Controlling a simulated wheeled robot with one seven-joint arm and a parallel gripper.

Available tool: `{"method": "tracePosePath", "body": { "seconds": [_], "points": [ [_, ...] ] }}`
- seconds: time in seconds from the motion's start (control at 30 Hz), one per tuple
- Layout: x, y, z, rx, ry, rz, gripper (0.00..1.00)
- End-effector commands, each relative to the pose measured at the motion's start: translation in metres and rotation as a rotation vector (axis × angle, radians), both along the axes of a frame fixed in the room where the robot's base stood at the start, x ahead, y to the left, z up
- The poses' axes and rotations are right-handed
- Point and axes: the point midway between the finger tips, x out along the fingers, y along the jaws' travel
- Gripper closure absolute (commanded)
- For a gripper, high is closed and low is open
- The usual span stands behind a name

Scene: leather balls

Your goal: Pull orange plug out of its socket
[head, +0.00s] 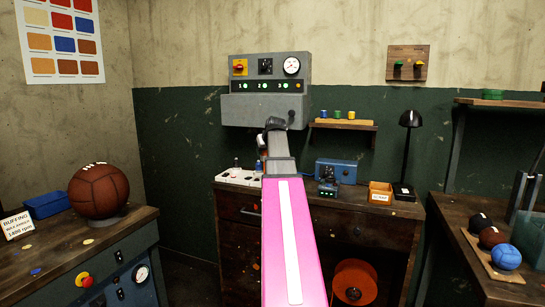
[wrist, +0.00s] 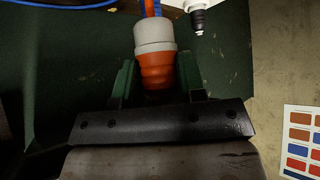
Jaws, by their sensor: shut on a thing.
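The orange plug (wrist: 158,75) is between the two green fingers of my gripper (wrist: 157,82) in the wrist view. It has an orange body and a light grey upper part, with blue and orange cable strands running up from it. My gripper is shut on it. In the head view my arm hides most of the gripper and the plug. A white socket strip (head: 236,177) lies on the bench just left of my arm, with small plugs on it. Whether the orange plug touches a socket cannot be told.
A black and white plug-like piece (wrist: 199,18) is near the held plug. A grey control panel (head: 265,80) hangs behind my arm. A brown ball (head: 98,190) sits left.

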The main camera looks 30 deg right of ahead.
Motion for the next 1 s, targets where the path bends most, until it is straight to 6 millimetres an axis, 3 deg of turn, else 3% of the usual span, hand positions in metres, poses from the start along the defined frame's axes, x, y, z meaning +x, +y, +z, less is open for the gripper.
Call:
{"method": "tracePosePath", "body": {
  "seconds": [0.2, 1.0],
  "points": [
    [-0.001, 0.013, 0.006, -0.001, 0.001, 0.001, 0.83],
    [-0.001, 0.013, -0.017, 0.000, 0.001, 0.000, 0.83]
  ]
}}
